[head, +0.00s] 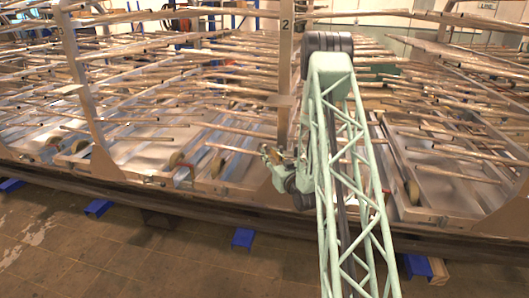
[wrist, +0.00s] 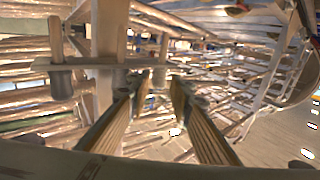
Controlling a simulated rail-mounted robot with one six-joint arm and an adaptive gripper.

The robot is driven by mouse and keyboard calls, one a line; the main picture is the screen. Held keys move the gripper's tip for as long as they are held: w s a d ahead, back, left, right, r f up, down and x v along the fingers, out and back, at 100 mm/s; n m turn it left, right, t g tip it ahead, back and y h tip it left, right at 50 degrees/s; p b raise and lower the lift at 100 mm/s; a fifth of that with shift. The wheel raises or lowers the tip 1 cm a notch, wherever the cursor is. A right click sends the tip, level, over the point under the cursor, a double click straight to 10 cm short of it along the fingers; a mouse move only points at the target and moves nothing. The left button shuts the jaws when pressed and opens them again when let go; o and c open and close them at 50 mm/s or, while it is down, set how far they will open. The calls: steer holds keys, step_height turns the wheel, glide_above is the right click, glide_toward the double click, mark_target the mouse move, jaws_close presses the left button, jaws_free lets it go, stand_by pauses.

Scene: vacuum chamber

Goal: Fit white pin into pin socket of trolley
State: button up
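My gripper (wrist: 155,88) is at the front of the trolley (head: 283,60), beside the upright marked "2". In the wrist view its two fingers stand apart, and I see nothing clamped between them. A flat crossbar (wrist: 95,63) lies ahead of the fingertips, with upright rods above it and short grey cylinders below it. One cylinder (wrist: 61,84) is at the left; a smaller one (wrist: 158,77) shows between the fingertips, apparently beyond them. I cannot tell which part is the white pin or the pin socket. In the head view the gripper (head: 272,155) is small and partly hidden by my arm.
Many metal tubes (head: 130,85) jut out in rows on both sides of the upright. A dark rail (head: 130,198) runs along the front, with blue blocks (head: 243,238) below it. The tiled floor (head: 140,260) in front is clear.

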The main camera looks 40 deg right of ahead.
mark_target(266, 149)
steer(key=shift+w, duration=0.1)
stand_by(0.3)
steer(key=shift+x, duration=2.5)
steer(key=shift+c, duration=0.2)
steer(key=c, duration=0.6)
